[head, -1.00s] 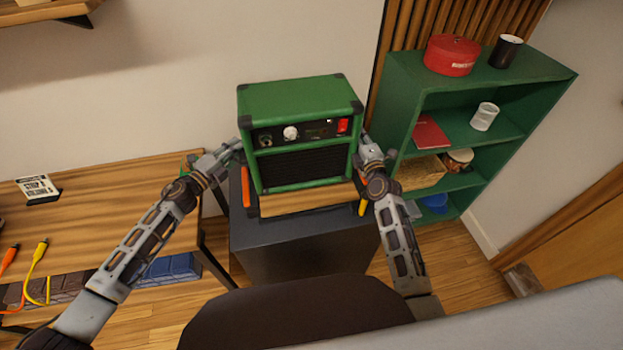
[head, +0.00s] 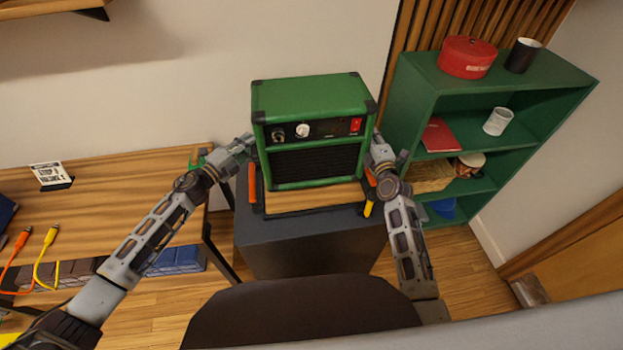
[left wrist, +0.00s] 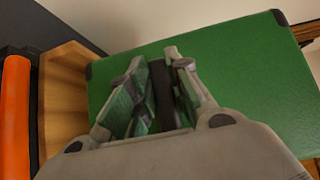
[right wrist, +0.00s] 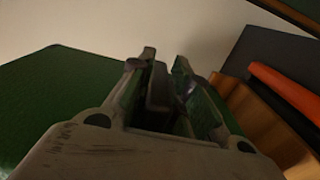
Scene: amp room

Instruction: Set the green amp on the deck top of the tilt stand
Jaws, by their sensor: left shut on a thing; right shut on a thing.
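The green amp (head: 310,97) is upright, its control panel and black grille facing me. It is over the wooden deck top (head: 315,200) of the tilt stand, whose front strip shows below it; I cannot tell if the amp touches it. My left gripper (head: 248,142) is shut on a black handle at the amp's left side; the handle (left wrist: 162,95) shows between the fingers in the left wrist view. My right gripper (head: 375,146) is shut on the matching handle (right wrist: 158,88) at the right side. The deck (left wrist: 62,100) also shows beside the amp in the left wrist view.
The stand is on a dark box (head: 310,245), with an orange bar (head: 252,184) at its left. A wooden bench (head: 120,190) with cables is at left. A green shelf (head: 488,85) stands close at right, with a red tin (head: 468,58). A wall is behind.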

